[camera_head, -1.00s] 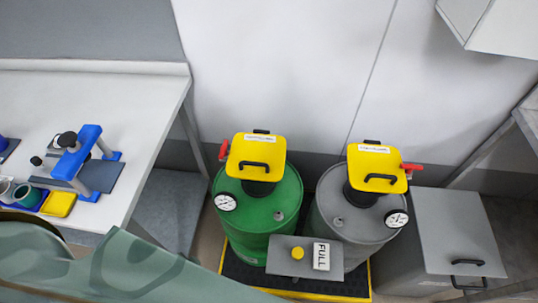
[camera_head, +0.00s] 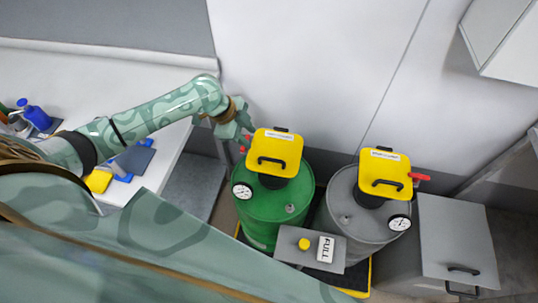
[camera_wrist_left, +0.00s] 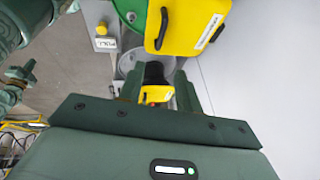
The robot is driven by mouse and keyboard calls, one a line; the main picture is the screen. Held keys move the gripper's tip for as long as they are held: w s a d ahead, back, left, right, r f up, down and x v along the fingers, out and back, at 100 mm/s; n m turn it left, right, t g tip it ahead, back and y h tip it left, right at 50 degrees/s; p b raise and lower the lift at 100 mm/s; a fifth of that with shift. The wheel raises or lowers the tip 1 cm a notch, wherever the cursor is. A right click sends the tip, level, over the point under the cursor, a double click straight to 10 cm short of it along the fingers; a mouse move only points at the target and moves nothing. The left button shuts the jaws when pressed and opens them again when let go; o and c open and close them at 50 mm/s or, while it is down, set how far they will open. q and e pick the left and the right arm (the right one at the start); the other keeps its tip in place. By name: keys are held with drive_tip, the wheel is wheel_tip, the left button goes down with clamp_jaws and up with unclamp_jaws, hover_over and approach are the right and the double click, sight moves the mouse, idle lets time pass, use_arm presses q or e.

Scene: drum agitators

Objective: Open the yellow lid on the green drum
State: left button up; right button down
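The green drum (camera_head: 265,225) stands in the middle of the head view, with a yellow lid (camera_head: 276,144) on top that bears a black handle (camera_head: 272,161). My left gripper (camera_head: 243,138) is just left of this lid, beside the small red handle, and appears apart from the lid. In the left wrist view the yellow lid (camera_wrist_left: 195,22) fills the upper part, and my left gripper's fingers (camera_wrist_left: 160,95) are spread. A black and yellow part of the grey drum shows between them, farther off. I cannot make out my right gripper.
A grey drum (camera_head: 345,220) with its own yellow lid (camera_head: 385,170) and red handle stands to the right. A grey panel (camera_head: 290,246) with a yellow button and a FULL sign is in front. A grey box (camera_head: 450,240) is at far right, a white table at left.

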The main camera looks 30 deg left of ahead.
sight(272, 159)
use_arm(q)
drive_tip(key=b+x, duration=0.4)
drive_tip(key=x, duration=1.1)
drive_tip(key=shift+w+f, duration=0.1)
drive_tip(key=shift+f, duration=0.1)
drive_tip(key=shift+c, duration=0.3)
clamp_jaws()
